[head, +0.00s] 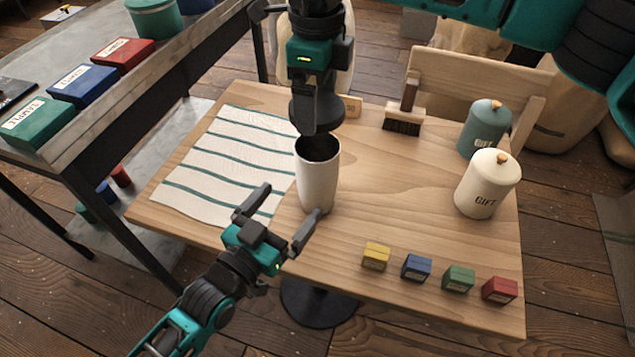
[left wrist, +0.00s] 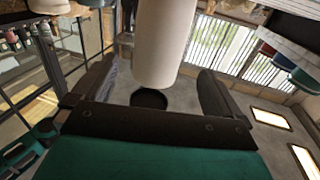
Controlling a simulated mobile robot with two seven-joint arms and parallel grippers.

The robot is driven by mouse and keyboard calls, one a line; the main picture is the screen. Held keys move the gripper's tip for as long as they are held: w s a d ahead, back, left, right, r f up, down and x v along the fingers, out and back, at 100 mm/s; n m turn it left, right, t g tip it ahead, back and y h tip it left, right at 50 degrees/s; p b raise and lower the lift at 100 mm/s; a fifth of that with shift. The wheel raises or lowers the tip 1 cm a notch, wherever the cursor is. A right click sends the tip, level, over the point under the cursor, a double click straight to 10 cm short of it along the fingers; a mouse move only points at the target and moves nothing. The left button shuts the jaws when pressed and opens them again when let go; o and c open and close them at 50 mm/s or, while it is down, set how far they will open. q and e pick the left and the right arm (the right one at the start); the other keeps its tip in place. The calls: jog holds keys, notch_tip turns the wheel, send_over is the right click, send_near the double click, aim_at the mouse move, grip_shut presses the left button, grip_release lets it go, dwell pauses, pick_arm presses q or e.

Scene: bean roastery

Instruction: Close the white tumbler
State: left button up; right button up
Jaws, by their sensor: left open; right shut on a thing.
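The white tumbler (head: 317,182) looks upright on the wooden table, with its dark open mouth uncovered; it also shows in the left wrist view (left wrist: 162,40). My right gripper (head: 318,92) is above it, shut on a dark round piece that looks like a lid (head: 317,116), apart from the rim. My left gripper (head: 291,200) is open at the tumbler's front left. One fingertip overlaps the tumbler's foot in the head view; whether they touch is unclear. In the left wrist view the tumbler appears between the open fingers (left wrist: 157,72).
A striped cloth (head: 225,160) lies left of the tumbler. A brush (head: 405,112), a teal canister (head: 484,128) and a cream canister (head: 487,183) stand to the right. Small yellow (head: 376,256), blue (head: 416,267), green (head: 458,279) and red (head: 499,291) boxes line the front edge.

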aim_at(327, 157)
pick_arm(q)
jog(key=x, duration=1)
jog(key=shift+w+d, duration=0.15)
jog(key=c, duration=1.2)
pick_arm(e)
jog(key=shift+f, duration=2.5)
jog(key=shift+f, duration=0.1)
jog(key=shift+f, duration=0.8)
jog(key=shift+f, duration=0.55)
